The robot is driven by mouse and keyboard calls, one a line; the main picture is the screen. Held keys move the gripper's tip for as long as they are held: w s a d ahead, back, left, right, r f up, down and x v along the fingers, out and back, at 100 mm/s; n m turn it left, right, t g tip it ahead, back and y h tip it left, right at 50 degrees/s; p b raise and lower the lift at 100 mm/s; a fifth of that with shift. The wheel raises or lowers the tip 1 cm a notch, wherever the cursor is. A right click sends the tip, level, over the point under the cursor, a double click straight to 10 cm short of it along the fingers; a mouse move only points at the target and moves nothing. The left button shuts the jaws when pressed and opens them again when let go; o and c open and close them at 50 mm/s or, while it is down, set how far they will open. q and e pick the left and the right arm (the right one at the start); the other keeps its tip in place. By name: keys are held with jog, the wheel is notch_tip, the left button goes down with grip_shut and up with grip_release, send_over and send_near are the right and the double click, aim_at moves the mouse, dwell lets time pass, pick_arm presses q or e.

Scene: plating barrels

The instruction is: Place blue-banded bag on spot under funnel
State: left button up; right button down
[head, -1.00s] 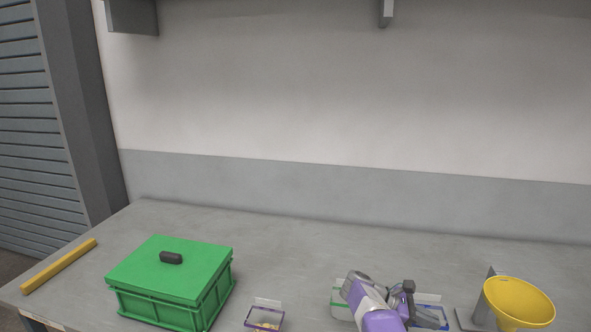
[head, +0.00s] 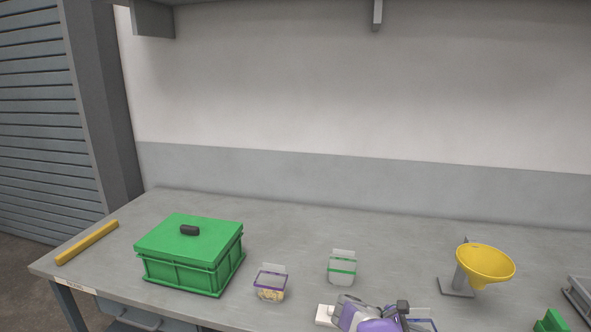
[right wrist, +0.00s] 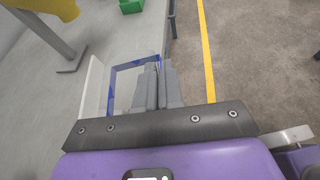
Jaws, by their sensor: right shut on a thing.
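The blue-banded bag (head: 424,325) is a clear bag with a blue rim, partly hidden by my right gripper at the bottom of the head view. In the right wrist view, my right gripper (right wrist: 159,72) is shut on the bag's blue-edged top (right wrist: 122,72). The yellow funnel (head: 486,264) stands on a grey stand (head: 456,288), behind and to the right of the held bag. The funnel (right wrist: 52,7) and its stand's foot (right wrist: 73,63) show at the upper left of the wrist view. My left gripper is out of view.
A green-banded bag (head: 342,267) and a purple-banded bag (head: 270,284) with yellowish contents stand on the bench (head: 300,232). A lidded green crate (head: 190,252) and a yellow bar (head: 87,242) are at left. A green object (head: 551,322) and grey tray (head: 580,292) are at right.

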jog(key=s+a+f+n+t+y, duration=0.3)
jog(key=s+a+f+n+t, duration=0.5)
jog(key=a+f, duration=0.4)
jog(key=shift+s+a+n+t, duration=0.3)
jog(key=shift+s+a+t, duration=0.3)
jog(key=shift+s+a, duration=0.45)
